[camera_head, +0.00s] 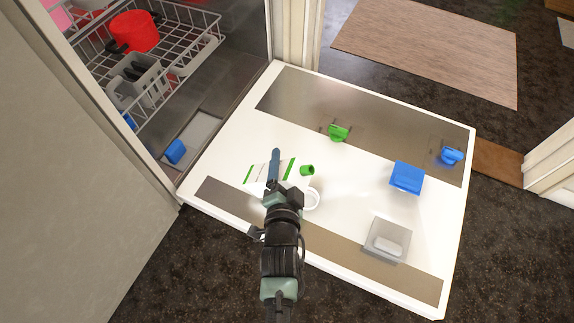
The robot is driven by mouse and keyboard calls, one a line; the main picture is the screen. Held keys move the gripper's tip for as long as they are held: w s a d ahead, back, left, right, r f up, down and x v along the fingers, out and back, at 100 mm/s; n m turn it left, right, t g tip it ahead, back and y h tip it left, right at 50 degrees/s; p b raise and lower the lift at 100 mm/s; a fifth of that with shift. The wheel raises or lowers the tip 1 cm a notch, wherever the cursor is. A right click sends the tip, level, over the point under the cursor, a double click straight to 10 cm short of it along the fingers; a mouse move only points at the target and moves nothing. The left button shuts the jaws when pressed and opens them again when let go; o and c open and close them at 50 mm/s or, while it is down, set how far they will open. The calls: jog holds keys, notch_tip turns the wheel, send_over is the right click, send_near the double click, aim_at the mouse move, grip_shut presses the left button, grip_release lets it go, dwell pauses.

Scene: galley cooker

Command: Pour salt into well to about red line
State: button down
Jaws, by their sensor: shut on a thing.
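A white salt container (261,174) with green bands lies roughly sideways in my gripper (274,176), with a green end piece (307,170) pointing right. My gripper is shut on it, and the gripper and arm hide part of it. A white ring-shaped rim (312,200), possibly the well or a funnel, shows just right of my wrist and below the green end in the picture. Its inside and any red line cannot be made out. I cannot tell whether salt is flowing or how high the container is above the door.
The white, lowered dishwasher door (220,165) carries a green knob (338,132), a blue box (407,177), a blue knob (451,156) and a clear container (388,240) with a white block. A rack (176,62) with a red pot (134,32) stands at upper left.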

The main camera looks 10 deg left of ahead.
jog(key=shift+w+a+f+m+y+b, duration=0.1)
jog(key=shift+a+f+m+y+b, duration=0.25)
jog(key=shift+m, duration=0.35)
jog(key=shift+f+t, duration=0.1)
jog(key=shift+t, duration=0.2)
jog(key=shift+a+f+m+y+b, duration=0.25)
jog(key=shift+f+m+b, duration=0.25)
jog(key=shift+b, duration=0.55)
jog(key=shift+f+t+b, duration=0.1)
jog(key=shift+t+b, duration=0.2)
jog(key=shift+b, duration=0.2)
jog(key=shift+a+m+b, duration=0.1)
jog(key=shift+m+b, duration=0.3)
jog(key=shift+b, duration=0.1)
jog(key=shift+w+a+f+m+t+b, duration=0.1)
jog(key=shift+f+m+t+b, duration=0.35)
jog(key=shift+b, duration=1.15)
jog(key=shift+a+f, duration=0.1)
jog(key=shift+f, duration=0.2)
jog(key=shift+f+m+b, duration=0.15)
jog(key=shift+m+b, duration=0.3)
jog(key=shift+m, duration=0.1)
